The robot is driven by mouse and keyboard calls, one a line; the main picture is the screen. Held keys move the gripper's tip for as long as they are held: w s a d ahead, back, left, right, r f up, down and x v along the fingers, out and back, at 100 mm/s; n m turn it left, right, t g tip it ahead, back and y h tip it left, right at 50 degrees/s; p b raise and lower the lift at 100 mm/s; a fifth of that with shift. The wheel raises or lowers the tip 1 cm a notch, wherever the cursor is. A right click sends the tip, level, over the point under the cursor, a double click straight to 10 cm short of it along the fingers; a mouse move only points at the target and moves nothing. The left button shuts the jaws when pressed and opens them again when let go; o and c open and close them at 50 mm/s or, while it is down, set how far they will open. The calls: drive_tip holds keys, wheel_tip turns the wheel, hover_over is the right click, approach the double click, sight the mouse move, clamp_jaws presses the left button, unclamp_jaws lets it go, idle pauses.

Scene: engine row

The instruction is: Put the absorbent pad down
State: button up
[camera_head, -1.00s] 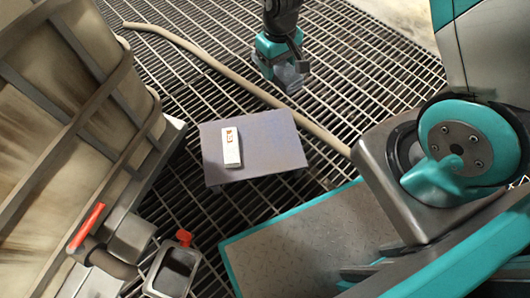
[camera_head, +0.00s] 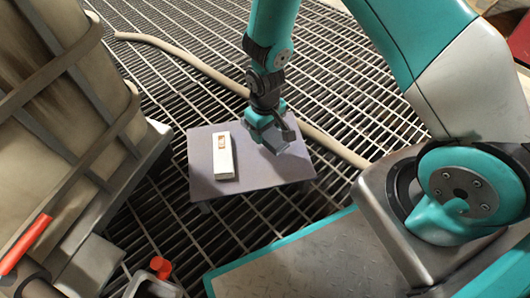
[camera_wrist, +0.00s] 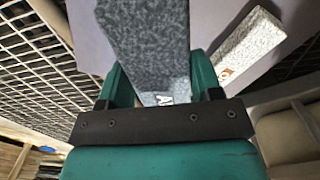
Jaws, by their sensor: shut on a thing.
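My gripper (camera_head: 268,128) is shut on the absorbent pad (camera_wrist: 145,45), a flat, grey, rough-surfaced slab with a small white mark near the jaws. The pad fills the upper middle of the wrist view between my teal fingers. In the head view the pad (camera_head: 289,148) shows as a small grey shape below my gripper, over the right part of a grey-purple low platform (camera_head: 262,176). I cannot tell whether the pad touches the platform.
A white box with an orange label (camera_head: 223,160) lies on the platform's left part. A caged tank (camera_head: 60,90) stands at left, with a red-handled valve (camera_head: 27,240) below. A beige hose (camera_head: 200,68) crosses the grating behind. The platform's front strip is bare.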

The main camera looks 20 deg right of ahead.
sight(266, 151)
wheel_tip(266, 151, down, 8)
drive_tip(key=b, duration=0.4)
drive_tip(key=shift+r, duration=0.3)
drive_tip(key=o, duration=0.8)
